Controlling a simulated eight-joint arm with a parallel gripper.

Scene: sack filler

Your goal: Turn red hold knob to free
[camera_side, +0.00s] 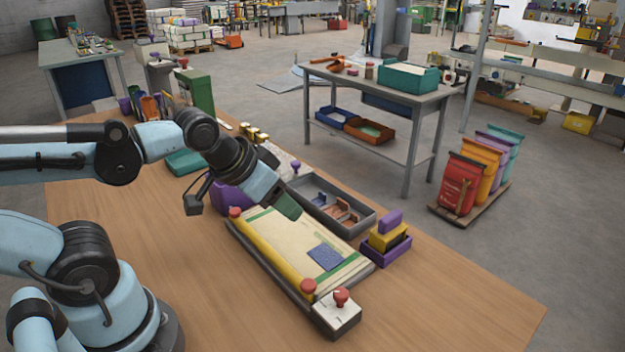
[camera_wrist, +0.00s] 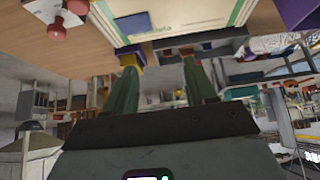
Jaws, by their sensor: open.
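A red knob (camera_side: 341,296) stands on a small white box (camera_side: 337,317) at the near end of the sack bed. Its setting is too small to read. Another red knob (camera_side: 308,287) sits at the near end of a yellow bar (camera_side: 268,250), and a third red knob (camera_side: 235,212) at its far end. A cream sack (camera_side: 300,240) with green stripes and a blue patch lies beside the bar. My gripper (camera_side: 288,207) is open and empty above the sack's far part, well away from the white box. In the wrist view my gripper (camera_wrist: 160,60) has parted green fingers; red knobs (camera_wrist: 57,28) show upper left.
A grey divided tray (camera_side: 345,222) lies behind the sack. A purple bin with a yellow block (camera_side: 388,238) stands right of it. A purple object (camera_side: 230,197) is behind my wrist. The wooden table (camera_side: 440,305) is clear at the front right.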

